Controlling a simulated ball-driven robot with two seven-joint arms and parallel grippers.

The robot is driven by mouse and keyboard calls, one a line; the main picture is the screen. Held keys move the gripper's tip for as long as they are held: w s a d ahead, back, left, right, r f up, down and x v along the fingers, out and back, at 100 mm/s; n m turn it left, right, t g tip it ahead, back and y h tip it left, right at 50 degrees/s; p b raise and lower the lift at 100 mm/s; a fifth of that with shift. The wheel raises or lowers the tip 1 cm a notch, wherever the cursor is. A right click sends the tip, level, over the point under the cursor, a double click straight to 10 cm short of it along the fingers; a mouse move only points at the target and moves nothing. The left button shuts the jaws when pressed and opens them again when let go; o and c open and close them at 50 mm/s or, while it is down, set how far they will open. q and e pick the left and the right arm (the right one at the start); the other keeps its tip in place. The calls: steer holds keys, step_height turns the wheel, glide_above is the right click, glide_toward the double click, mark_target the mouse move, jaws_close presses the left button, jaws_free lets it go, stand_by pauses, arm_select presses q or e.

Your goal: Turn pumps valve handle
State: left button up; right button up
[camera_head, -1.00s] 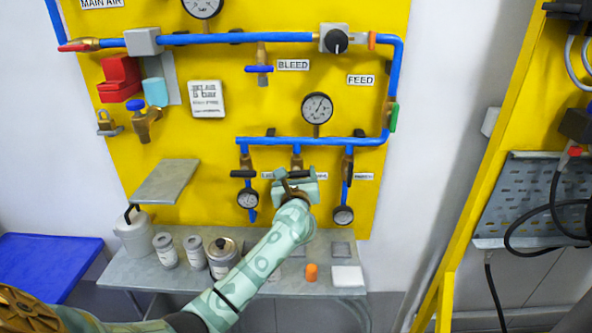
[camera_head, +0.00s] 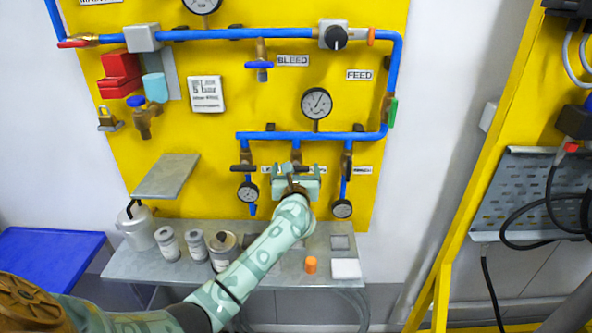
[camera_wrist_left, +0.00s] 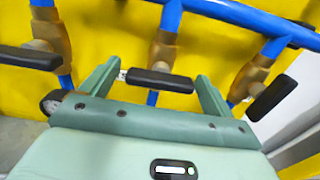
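The middle branch valve's black handle (camera_wrist_left: 158,79) lies across its blue pipe, below a brass body (camera_wrist_left: 164,48). In the head view my gripper hides this handle, and the label beside it is partly covered; the brass body (camera_head: 297,157) shows above. My left gripper (camera_head: 296,173) is open at this valve. In the left wrist view its two fingers (camera_wrist_left: 158,71) stand apart, one near each end of the handle, with visible gaps. I cannot tell whether the fingertips reach its full depth. My right gripper is not in view.
A left valve handle (camera_wrist_left: 30,57) lies crosswise; a right handle (camera_wrist_left: 271,97) is turned differently. Small gauges (camera_head: 248,192) (camera_head: 342,208) hang on either side. Below, a grey shelf (camera_head: 285,235) holds cans and an orange plug (camera_head: 311,264). A blue pipe (camera_head: 310,136) runs above.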

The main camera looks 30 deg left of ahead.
arm_select(q)
steer(key=v, duration=1.6)
steer(key=shift+d+p, duration=0.2)
steer(key=shift+p, duration=0.25)
steer(key=shift+s, duration=0.1)
